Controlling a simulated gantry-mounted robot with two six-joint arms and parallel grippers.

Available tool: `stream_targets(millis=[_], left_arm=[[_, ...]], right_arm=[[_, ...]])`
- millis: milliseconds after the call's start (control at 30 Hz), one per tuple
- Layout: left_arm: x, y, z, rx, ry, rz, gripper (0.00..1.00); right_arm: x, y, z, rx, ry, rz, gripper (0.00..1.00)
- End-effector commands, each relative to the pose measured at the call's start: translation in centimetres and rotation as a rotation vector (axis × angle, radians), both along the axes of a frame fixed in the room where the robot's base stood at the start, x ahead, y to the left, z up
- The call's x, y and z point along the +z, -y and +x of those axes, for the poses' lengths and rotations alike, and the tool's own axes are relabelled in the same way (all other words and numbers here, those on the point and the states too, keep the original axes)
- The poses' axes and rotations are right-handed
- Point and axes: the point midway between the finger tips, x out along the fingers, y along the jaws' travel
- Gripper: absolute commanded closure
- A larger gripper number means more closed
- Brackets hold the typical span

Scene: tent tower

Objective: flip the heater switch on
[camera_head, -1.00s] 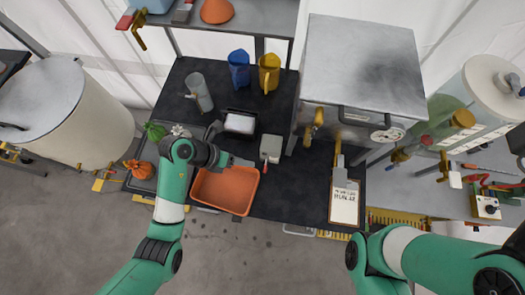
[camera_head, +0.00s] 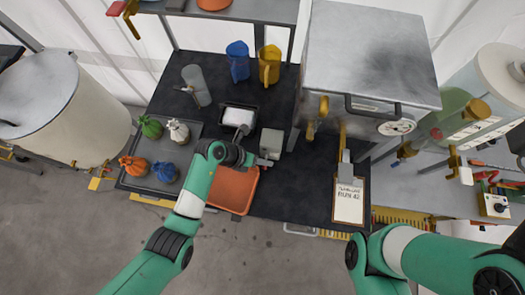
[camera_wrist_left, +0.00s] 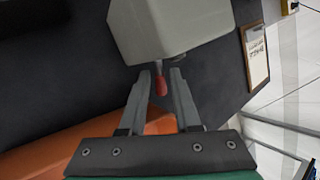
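A grey box with a short red lever, which looks like the heater switch (camera_head: 271,141), stands on the dark bench between the orange tray and the big metal oven. In the left wrist view the box (camera_wrist_left: 165,30) fills the top middle, and its red lever (camera_wrist_left: 161,84) points toward my gripper. My left gripper (camera_head: 262,161) is at the front of the box. In the wrist view its fingers (camera_wrist_left: 161,80) are apart, with the lever's tip between them and a small gap on each side. My right arm shows at the lower right, but its gripper is out of view.
An orange tray (camera_head: 232,191) lies under my left wrist. A white block in a dark holder (camera_head: 239,116) stands left of the box. The metal oven (camera_head: 368,55) and a clipboard (camera_head: 348,203) are to the right. A dark tray (camera_head: 148,184) holds several small bags.

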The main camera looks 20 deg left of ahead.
Motion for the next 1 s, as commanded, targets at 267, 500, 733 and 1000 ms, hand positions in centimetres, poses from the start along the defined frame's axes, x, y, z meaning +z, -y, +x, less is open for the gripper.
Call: stream_targets(millis=[267,500,733,1000], left_arm=[[0.0,0.0,0.0,0.000,0.000,0.000,1.00],[0.2,0.0,0.1,0.000,-0.014,-0.001,1.00],[0.5,-0.1,0.3,0.001,-0.178,-0.013,1.00],[0.2,-0.1,0.6,0.001,-0.421,-0.035,1.00]], right_arm=[[0.0,0.0,0.0,0.000,0.000,0.000,0.70],[0.2,0.0,0.0,0.000,0.000,0.000,0.70],[1.0,0.0,0.0,0.000,0.000,0.000,0.70],[-3.3,0.0,0.0,0.000,-0.001,0.000,0.70]])
